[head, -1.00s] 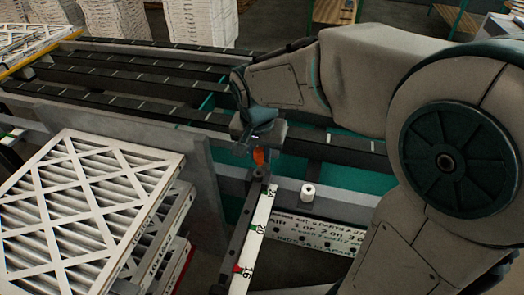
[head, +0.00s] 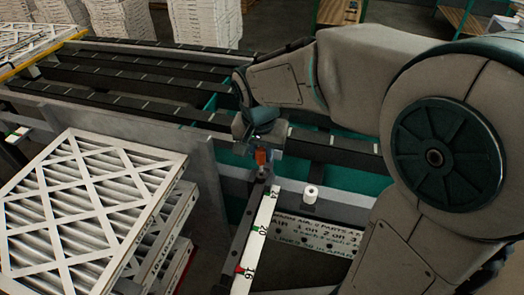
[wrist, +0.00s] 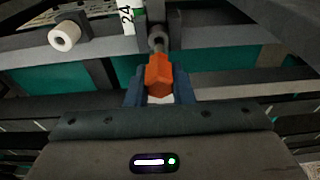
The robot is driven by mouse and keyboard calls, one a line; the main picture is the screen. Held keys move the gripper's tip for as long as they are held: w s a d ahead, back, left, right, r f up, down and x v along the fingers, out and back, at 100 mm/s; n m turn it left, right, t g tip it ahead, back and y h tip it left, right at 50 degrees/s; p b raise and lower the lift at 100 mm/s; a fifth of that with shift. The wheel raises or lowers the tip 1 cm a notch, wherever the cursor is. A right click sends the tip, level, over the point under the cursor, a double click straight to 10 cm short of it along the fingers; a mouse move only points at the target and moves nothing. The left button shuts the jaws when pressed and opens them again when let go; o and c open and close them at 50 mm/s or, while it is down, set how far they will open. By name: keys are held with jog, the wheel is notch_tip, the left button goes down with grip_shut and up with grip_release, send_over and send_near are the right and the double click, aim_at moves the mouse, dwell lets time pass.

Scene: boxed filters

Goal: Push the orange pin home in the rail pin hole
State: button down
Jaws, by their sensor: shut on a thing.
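The orange pin (head: 262,157) is held in my gripper (head: 262,148) above the far end of the dark rail (head: 238,232). In the wrist view, the two blue fingers of my gripper (wrist: 159,82) are shut around the orange head of the pin (wrist: 158,73). A grey round part shows just beyond the head, close to the end of the scale strip marked 24. The rail pin hole cannot be made out; the pin and gripper cover that spot. I cannot tell how deep the pin sits.
A white numbered scale strip (head: 255,238) runs along the rail. A white roll (head: 310,194) stands to its right, above a lettered panel (head: 318,232). Dark conveyor bars (head: 130,97) lie beyond.

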aim_at(262, 164)
jog(key=shift+f+b, duration=1.65)
jog(key=shift+f, duration=0.45)
jog(key=c, duration=1.2)
grip_release()
jog(key=shift+o, duration=0.2)
notch_tip(262, 164, up, 14)
jog(key=s, duration=0.2)
jog(key=shift+a+f, duration=0.15)
jog(key=shift+a, duration=0.2)
jog(key=shift+s, duration=0.1)
jog(key=s+d+f+n+t, duration=0.1)
jog(key=s+d+f+n, duration=0.2)
jog(key=s+d+f, duration=0.7)
jog(key=shift+s+d+f+n+y, duration=0.3)
jog(key=shift+d+f+n, duration=0.15)
jog(key=shift+d, duration=0.75)
